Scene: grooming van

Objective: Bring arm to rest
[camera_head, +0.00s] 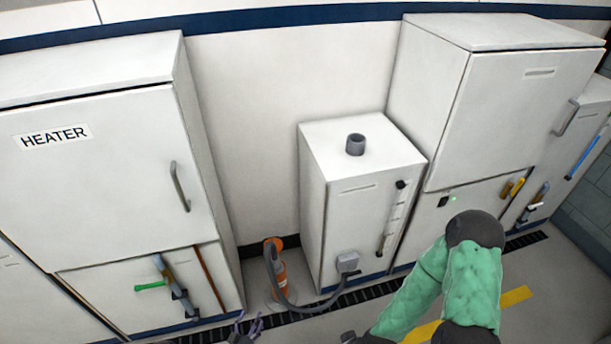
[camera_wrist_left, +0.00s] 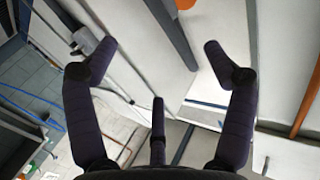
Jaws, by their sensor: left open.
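My left gripper (camera_head: 248,328) shows at the bottom edge of the head view, only its dark fingertips in sight. In the left wrist view my left gripper (camera_wrist_left: 162,55) has its dark fingers spread wide apart with nothing between them. A green padded arm of mine is bent at a dark joint at the lower right of the head view. My right gripper cannot be made out.
A white cabinet marked HEATER (camera_head: 105,190) stands left. A tall white cabinet (camera_head: 510,110) stands right.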

